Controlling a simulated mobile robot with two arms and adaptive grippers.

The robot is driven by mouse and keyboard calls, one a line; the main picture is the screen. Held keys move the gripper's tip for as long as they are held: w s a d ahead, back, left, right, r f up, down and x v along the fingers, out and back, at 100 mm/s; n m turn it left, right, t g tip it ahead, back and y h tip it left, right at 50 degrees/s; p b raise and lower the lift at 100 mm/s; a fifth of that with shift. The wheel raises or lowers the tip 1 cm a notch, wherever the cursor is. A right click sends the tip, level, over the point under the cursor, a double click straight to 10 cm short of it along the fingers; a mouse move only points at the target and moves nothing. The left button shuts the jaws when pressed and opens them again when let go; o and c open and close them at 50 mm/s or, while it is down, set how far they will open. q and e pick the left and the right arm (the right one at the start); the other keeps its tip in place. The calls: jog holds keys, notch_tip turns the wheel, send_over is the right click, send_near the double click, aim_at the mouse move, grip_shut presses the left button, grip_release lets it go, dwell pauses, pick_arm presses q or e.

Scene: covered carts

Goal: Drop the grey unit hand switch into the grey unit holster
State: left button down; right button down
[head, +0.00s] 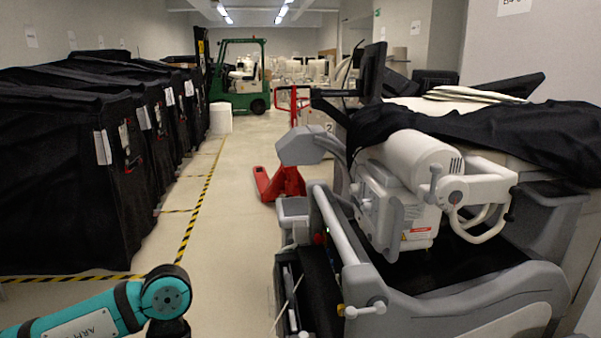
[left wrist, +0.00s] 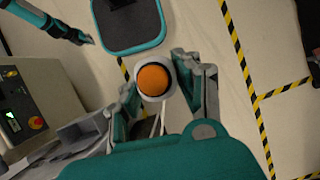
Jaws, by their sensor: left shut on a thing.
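My left gripper (left wrist: 157,78) is shut on the grey unit hand switch (left wrist: 141,86) in the left wrist view. The switch has a pale grey rim around an orange button (left wrist: 153,80) that faces the camera. A thin white cable hangs below it. The grey unit (head: 345,245) stands at the right in the head view, with a small grey box-like part (head: 293,207) at its near left side. I cannot tell for sure which part is the holster. My left gripper is outside the head view. What looks like my right gripper (left wrist: 86,39) is small at the wrist view's upper left.
In the wrist view, a beige cabinet (left wrist: 40,85) with a red stop button is at the left, beside grey parts (left wrist: 75,135). In the head view, black-covered carts (head: 60,180) line the left, a red pallet jack (head: 280,183) stands behind. The aisle floor (head: 230,230) is clear.

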jog(key=shift+s+d+r, duration=0.1)
jog(key=shift+s+d, duration=0.1)
jog(key=shift+s, duration=0.75)
